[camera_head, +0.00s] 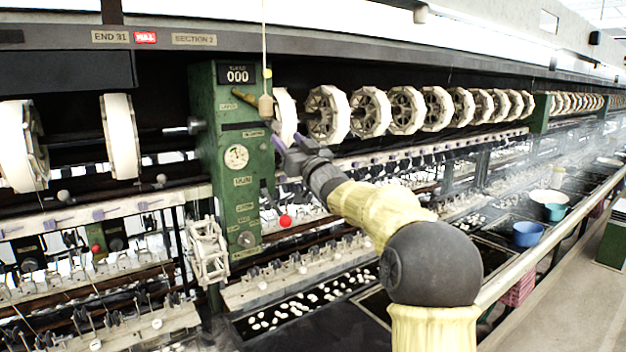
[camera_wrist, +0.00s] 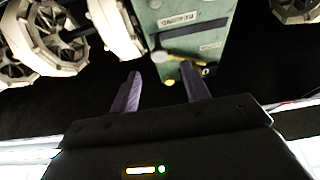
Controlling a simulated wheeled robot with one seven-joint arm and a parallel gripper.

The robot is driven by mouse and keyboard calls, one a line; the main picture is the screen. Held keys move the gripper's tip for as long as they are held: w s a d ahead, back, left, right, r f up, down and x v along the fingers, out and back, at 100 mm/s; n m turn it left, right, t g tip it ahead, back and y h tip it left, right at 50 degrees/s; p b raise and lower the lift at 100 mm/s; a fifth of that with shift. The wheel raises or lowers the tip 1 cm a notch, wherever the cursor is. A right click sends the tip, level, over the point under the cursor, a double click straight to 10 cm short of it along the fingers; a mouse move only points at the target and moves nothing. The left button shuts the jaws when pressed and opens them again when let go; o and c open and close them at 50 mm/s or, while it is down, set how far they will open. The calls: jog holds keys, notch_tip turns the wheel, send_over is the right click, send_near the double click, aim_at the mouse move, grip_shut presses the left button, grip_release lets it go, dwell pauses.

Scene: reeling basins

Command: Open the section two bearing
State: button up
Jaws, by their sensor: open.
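The green section post (camera_head: 228,165) stands left of centre in the head view, under a SECTION 2 label (camera_head: 194,39). It carries a 000 counter, a round dial and several small plates. A brass-coloured lever (camera_head: 244,97) sits near its top; a similar yellowish lever (camera_wrist: 180,57) shows on the green post in the wrist view. I cannot tell which part is the bearing. My gripper (camera_head: 286,146) is at the post's right side, below the lever's height. Its two purple fingers are apart and empty in the wrist view (camera_wrist: 163,85), pointing toward the post.
White reels (camera_head: 368,111) line the machine on both sides of the post. A red ball (camera_head: 285,221) is below my gripper. Basins with cocoons (camera_head: 300,305) lie below, with a walkway at right.

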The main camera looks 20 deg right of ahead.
jog(key=b+v, duration=0.5)
jog(key=v, duration=0.6)
jog(key=s+a+f+m+g+h, duration=0.1)
jog(key=s+f+g+h, duration=0.15)
jog(key=f, duration=0.65)
jog(key=s+a+f+m+g+h, duration=0.15)
jog(key=f+g, duration=0.25)
jog(key=f, duration=0.6)
jog(key=s+a+f+m+g+h, duration=0.1)
jog(key=s+f+m+g+h, duration=0.15)
jog(key=f, duration=0.65)
jog(key=s+a+f+n+g, duration=0.1)
jog(key=s+a+f+g, duration=0.1)
jog(key=s+f+g, duration=0.3)
jog(key=s+a+f+g, duration=0.3)
jog(key=s+f+g, duration=0.2)
jog(key=s+f, duration=0.7)
jog(key=s, duration=0.5)
jog(key=shift+a+n, duration=0.2)
jog(key=shift+n, duration=0.2)
